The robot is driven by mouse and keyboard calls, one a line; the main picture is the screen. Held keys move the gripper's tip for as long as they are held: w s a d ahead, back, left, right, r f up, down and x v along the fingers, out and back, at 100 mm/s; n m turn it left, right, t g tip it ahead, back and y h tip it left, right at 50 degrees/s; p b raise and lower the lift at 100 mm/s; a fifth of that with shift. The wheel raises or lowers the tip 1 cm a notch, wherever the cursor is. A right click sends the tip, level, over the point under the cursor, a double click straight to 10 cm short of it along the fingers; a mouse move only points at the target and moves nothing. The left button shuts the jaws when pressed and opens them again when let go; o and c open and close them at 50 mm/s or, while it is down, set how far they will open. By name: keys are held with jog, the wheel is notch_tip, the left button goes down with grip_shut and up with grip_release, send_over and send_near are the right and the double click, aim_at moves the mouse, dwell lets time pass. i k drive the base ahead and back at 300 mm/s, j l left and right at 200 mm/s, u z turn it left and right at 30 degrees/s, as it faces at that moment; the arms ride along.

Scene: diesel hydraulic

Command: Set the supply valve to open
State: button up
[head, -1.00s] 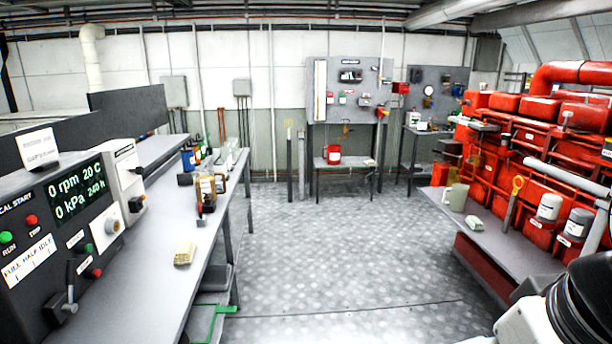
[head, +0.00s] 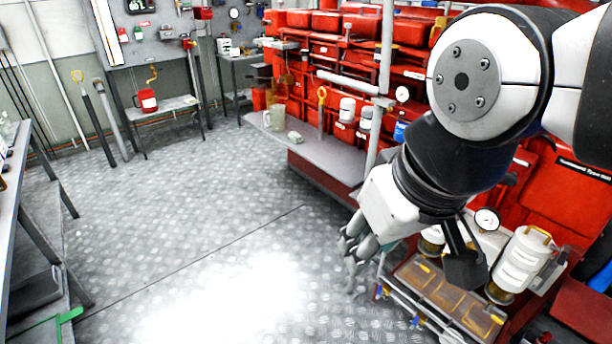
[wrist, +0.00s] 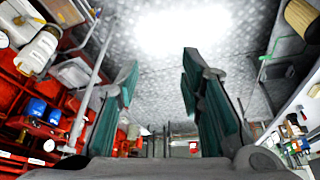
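I cannot tell which fitting is the supply valve; no readable label marks it. My gripper (head: 356,244) hangs over the floor beside the red engine (head: 330,60), pointing down and left. In the wrist view my gripper (wrist: 160,85) shows two green-lined fingers spread apart with nothing between them. A yellow-handled upright tool or lever (head: 322,97) stands by the engine's bench. A small brass-coloured fitting (head: 152,74) shows on the back panel. My arm hides part of the engine.
A grey bench (head: 325,155) runs along the engine. White canisters (head: 522,262), a gauge (head: 487,220) and a brown tray (head: 440,300) lie close right of my gripper. A red can (head: 147,100) sits on a rear shelf. The floor (head: 190,220) at centre-left is clear.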

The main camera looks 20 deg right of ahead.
aim_at(380, 293)
jog(key=l+z, duration=0.25)
jog(key=z, duration=0.15)
jog(key=i+l+z, duration=0.15)
jog(key=z, duration=0.2)
jog(key=i+l+z, duration=0.1)
jog(key=l+z, duration=0.3)
